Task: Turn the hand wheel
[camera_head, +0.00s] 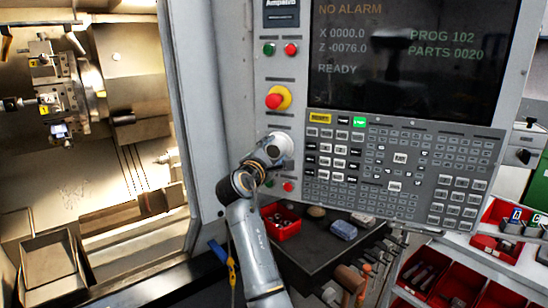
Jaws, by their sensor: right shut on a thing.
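The control panel (405,175) of the lathe stands in front of me. A pale round hand wheel (284,143) sits at its left edge, below the red emergency stop. My right arm rises from the bottom of the view, and my right gripper (268,153) is at the wheel, shut on it. The fingers are small and partly hidden by the wrist, so the exact grip cannot be told. The screen (412,60) reads NO ALARM, X 0000.0, Z -0076.0 and READY. My left gripper is not in view.
A red and yellow emergency stop (276,98) is just above the wheel. Below the panel, a dark bench (325,262) carries a red bin (281,222) and small items. The lit machine chamber (120,150) is open at left. Red bins (425,272) stand at lower right.

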